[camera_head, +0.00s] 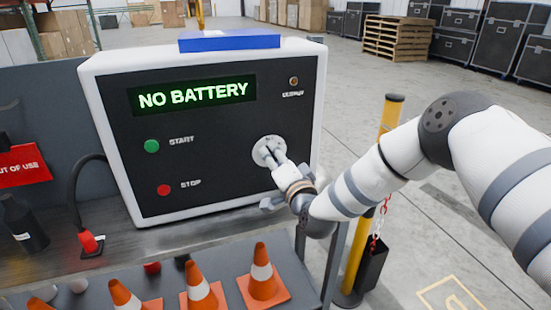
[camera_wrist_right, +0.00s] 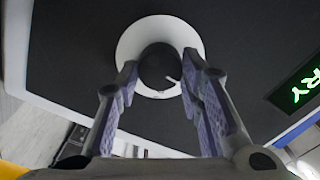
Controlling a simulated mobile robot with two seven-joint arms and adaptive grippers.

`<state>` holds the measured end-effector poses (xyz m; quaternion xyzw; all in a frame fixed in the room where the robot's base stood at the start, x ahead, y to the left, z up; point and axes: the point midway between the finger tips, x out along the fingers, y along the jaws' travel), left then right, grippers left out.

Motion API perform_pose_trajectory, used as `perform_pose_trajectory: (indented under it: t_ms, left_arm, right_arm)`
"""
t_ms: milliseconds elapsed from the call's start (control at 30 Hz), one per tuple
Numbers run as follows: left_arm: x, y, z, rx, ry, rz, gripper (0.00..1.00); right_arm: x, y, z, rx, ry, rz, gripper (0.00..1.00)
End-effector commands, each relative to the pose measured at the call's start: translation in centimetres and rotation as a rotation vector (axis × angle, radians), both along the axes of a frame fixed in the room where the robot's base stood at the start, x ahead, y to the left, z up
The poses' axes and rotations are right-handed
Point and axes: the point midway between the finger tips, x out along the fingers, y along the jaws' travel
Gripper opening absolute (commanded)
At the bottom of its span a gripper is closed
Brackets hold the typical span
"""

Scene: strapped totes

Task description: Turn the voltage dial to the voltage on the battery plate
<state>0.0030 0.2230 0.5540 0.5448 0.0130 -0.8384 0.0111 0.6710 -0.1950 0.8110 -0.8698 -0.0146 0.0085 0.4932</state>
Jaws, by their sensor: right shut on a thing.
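The charger (camera_head: 215,120) is a white-framed box with a black front on a grey bench. Its green display (camera_head: 194,95) reads "NO BATTERY". The voltage dial is a dark knob on a round white plate (camera_head: 262,150) at the right of the front, largely hidden by my gripper in the head view. In the right wrist view the dark knob (camera_wrist_right: 158,66) with a white pointer line sits between my fingers. My right gripper (camera_head: 273,160) is shut on the dial. No battery or battery plate can be made out. My left gripper is not in view.
A green START button (camera_head: 152,146) and a red STOP button (camera_head: 164,190) are left of the dial. Several orange cones (camera_head: 262,275) stand below the bench front. A yellow post (camera_head: 375,190) with a chain stands right of the bench. A blue item (camera_head: 229,41) lies on top.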

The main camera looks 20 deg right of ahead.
Motion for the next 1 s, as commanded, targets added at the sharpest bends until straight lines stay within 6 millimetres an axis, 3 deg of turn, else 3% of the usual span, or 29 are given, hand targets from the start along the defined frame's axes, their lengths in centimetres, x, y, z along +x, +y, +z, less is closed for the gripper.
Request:
perform_pose_trajectory:
  t_ms: [33,67,133,500,800,1000]
  left_arm:
    - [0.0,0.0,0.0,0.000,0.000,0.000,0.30]
    - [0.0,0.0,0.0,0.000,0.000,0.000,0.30]
    - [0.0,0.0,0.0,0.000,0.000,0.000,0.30]
    - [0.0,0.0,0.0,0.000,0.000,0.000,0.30]
    - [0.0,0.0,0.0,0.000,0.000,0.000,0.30]
    - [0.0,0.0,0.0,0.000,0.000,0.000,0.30]
  right_arm:
    - [0.1,0.0,0.3,-0.001,-0.006,-0.001,0.07]
    - [0.1,-0.1,0.3,-0.001,-0.006,-0.001,0.39]
    - [0.1,-0.1,0.2,-0.001,-0.006,-0.001,0.55]
    - [-0.7,0.0,0.0,0.001,0.000,0.000,0.55]
    - [-8.3,-0.3,0.0,0.002,0.001,0.000,0.55]
    - [-11.5,-0.4,0.1,0.000,-0.001,0.000,0.55]
